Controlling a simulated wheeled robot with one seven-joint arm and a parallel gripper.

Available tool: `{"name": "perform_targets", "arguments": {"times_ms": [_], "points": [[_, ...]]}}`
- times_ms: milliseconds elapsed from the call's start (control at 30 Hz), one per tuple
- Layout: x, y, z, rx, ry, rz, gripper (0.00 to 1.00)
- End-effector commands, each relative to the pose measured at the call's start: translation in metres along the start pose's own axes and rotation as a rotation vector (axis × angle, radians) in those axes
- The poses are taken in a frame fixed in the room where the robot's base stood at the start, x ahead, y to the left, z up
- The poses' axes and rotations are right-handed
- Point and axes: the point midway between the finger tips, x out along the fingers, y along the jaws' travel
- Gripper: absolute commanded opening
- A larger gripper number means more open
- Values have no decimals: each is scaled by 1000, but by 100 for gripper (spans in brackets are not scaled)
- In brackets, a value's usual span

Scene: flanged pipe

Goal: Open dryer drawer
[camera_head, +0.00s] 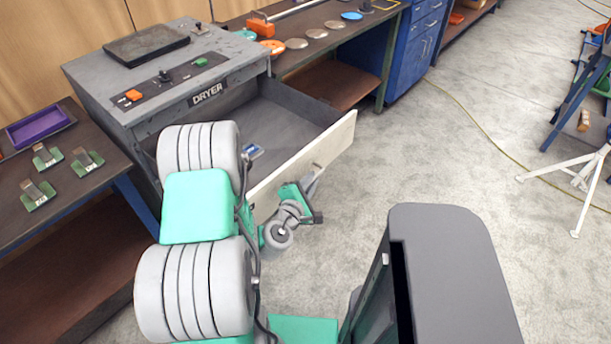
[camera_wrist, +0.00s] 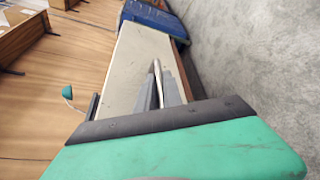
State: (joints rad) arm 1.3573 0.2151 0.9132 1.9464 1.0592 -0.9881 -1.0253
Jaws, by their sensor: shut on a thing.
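The grey dryer (camera_head: 180,80) stands at the left with a "DRYER" label on its front. Its drawer (camera_head: 285,125) is pulled well out, and the grey inside shows. The drawer's cream front panel (camera_head: 328,145) faces my arm and also fills the middle of the wrist view (camera_wrist: 140,65). My gripper (camera_head: 315,178) is at the outer face of this panel, shut on the drawer handle. In the wrist view the fingers (camera_wrist: 162,88) close around the slim, light handle (camera_wrist: 157,72). The handle is mostly hidden by my gripper in the head view.
A small blue-and-white item (camera_head: 253,152) lies in the drawer. A workbench (camera_head: 85,175) with a purple tray (camera_head: 40,127) stands left of the dryer. Another bench with discs (camera_head: 297,43) and blue cabinets (camera_head: 400,50) stand behind. Open floor (camera_head: 450,150) lies to the right.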

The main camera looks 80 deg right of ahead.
Motion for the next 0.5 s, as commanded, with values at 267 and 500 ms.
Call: {"name": "perform_targets", "arguments": {"times_ms": [267, 500], "points": [[0, -1, 2, 0, -2, -1, 0], [0, -1, 2, 0, -2, -1, 21]]}}
